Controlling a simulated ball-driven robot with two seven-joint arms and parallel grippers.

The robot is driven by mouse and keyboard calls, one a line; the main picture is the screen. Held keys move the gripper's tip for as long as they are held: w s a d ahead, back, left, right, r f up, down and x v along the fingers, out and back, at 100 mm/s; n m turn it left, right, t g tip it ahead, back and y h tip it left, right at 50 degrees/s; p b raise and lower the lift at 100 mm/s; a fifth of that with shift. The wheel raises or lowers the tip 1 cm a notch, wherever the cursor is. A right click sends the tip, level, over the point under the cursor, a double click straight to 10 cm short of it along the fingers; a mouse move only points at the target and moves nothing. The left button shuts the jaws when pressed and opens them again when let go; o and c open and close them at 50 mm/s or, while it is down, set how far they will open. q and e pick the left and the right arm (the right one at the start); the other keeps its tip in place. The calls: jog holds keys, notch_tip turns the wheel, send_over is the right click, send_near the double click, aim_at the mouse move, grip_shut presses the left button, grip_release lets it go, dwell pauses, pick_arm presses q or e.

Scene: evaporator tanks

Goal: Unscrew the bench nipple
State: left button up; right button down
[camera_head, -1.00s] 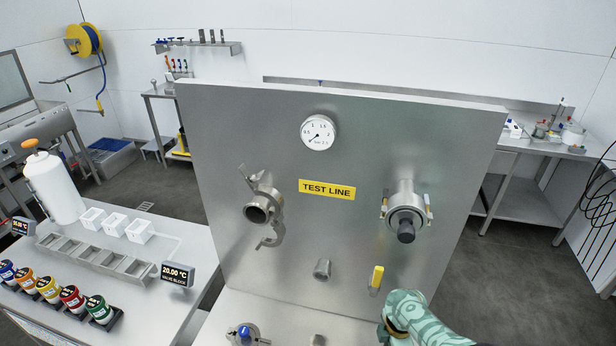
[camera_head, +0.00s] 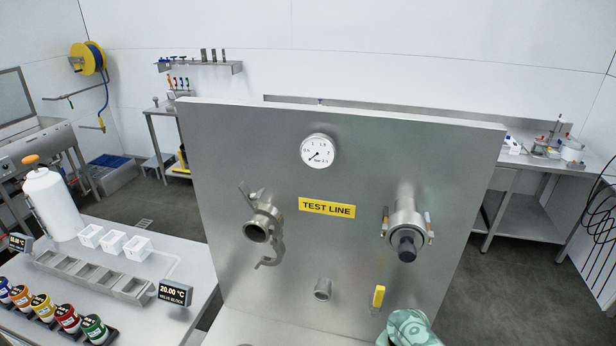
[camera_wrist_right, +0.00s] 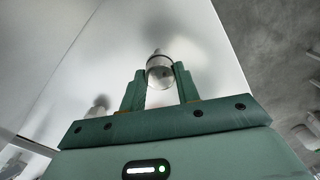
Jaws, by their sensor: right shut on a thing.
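In the right wrist view, my right gripper (camera_wrist_right: 160,88) has its two green fingers shut on a short, round, shiny metal piece (camera_wrist_right: 160,68), which looks like the bench nipple. I cannot tell from this view whether its thread is still engaged. In the head view only a green patterned part of my right arm shows at the bottom edge, right of centre; its fingers are hidden. The bench top lies mostly below the picture, so the nipple's seat is not visible there. My left gripper is not in view.
The upright steel test panel (camera_head: 330,235) stands ahead, with a gauge (camera_head: 318,151), an open clamp on a port (camera_head: 257,229), a capped port (camera_head: 407,241), a short pipe stub (camera_head: 323,288) and a yellow-handled valve (camera_head: 379,296). A side table (camera_head: 165,254) with bottles and trays stands at left.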

jog(key=shift+n, duration=0.7)
jog(key=n, duration=0.5)
jog(key=c, duration=1.3)
grip_release()
